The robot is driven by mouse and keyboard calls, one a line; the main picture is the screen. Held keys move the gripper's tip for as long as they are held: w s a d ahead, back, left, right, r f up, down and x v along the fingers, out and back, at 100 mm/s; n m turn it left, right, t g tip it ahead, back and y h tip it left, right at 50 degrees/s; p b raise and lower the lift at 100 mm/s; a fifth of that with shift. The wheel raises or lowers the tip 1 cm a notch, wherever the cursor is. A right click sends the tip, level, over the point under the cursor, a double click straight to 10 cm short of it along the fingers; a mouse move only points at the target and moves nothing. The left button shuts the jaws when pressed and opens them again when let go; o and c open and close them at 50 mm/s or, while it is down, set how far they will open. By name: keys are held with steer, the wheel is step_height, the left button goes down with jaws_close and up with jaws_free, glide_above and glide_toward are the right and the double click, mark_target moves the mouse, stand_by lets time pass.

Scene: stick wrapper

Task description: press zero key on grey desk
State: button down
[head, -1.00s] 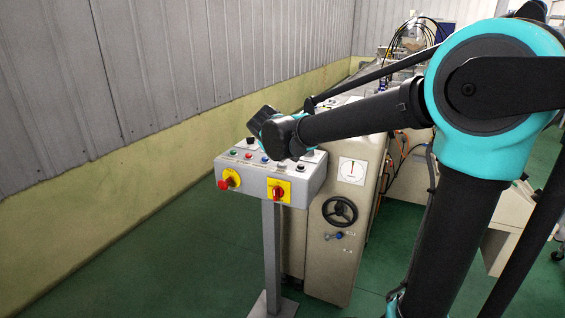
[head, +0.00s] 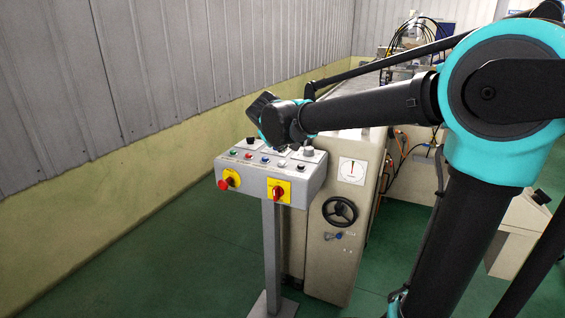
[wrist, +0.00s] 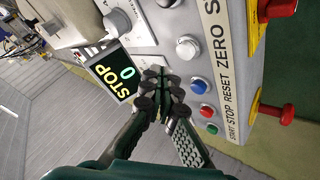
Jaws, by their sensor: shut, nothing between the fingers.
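The zero key is a pale grey-white round button (wrist: 188,48) beside the ZERO label on the grey control desk (wrist: 225,75). The desk also shows in the head view (head: 255,182), with the pale key (head: 281,163) in its button row. My gripper (wrist: 160,88) is shut and empty over the desk face in the wrist view. Its fingertips appear left of and below the zero key, near the small STOP 0 display (wrist: 112,76). Whether they touch the desk cannot be told. In the head view my wrist hides the fingers.
Blue (wrist: 198,86), red (wrist: 207,112) and green (wrist: 212,128) buttons line up with the zero key. Red switches on yellow plates (head: 278,191) stick out of the desk front. A beige machine (head: 335,235) stands close to the right.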

mark_target(282, 162)
steer(key=shift+r, duration=1.75)
